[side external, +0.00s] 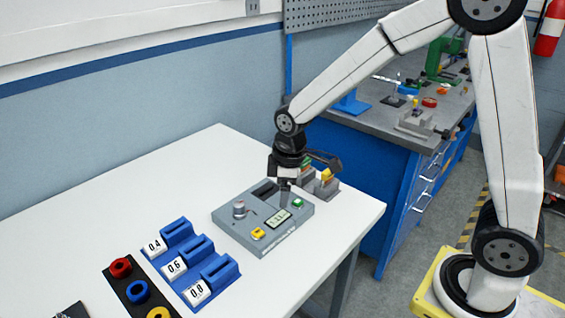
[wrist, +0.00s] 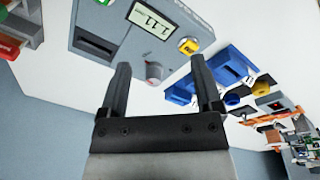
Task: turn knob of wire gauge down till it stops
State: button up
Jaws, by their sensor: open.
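The wire gauge (side external: 230,226) is a grey box on the white table, with a dark slot, a small display (side external: 277,218) and a yellow and a green button. Its knob (side external: 239,209) is a short grey cylinder at the box's left side. In the wrist view the knob (wrist: 154,73) has a red mark and appears between my fingers. The display (wrist: 153,18) shows digits there, too small to read surely. My gripper (side external: 285,195) is open and empty, pointing down over the gauge, right of the knob in the side view. It also shows in the wrist view (wrist: 160,66).
Blue holders (side external: 200,262) labelled 0.4, 0.6 and 0.8 stand left of the gauge. A dark tray (side external: 131,292) with red, blue and yellow rings lies at the front left. Grey holders (side external: 325,187) with coloured parts stand close behind my gripper. The table's back left is clear.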

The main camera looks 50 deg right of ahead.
aim_at(238, 203)
jog(key=w+a+n, duration=0.1)
jog(key=w+n, duration=0.1)
jog(key=w, duration=0.1)
jog(key=w+a+n, duration=0.2)
jog(key=w+n, duration=0.1)
jog(key=w+a+n+g, duration=0.1)
jog(key=w+n, duration=0.2)
jog(key=shift+w+a, duration=0.15)
jog(key=shift+w+a+n, duration=0.35)
jog(key=shift+w+n, duration=0.15)
jog(key=shift+n, duration=0.1)
jog(key=shift+f, duration=0.2)
jog(key=shift+f, duration=3.75)
grip_shut()
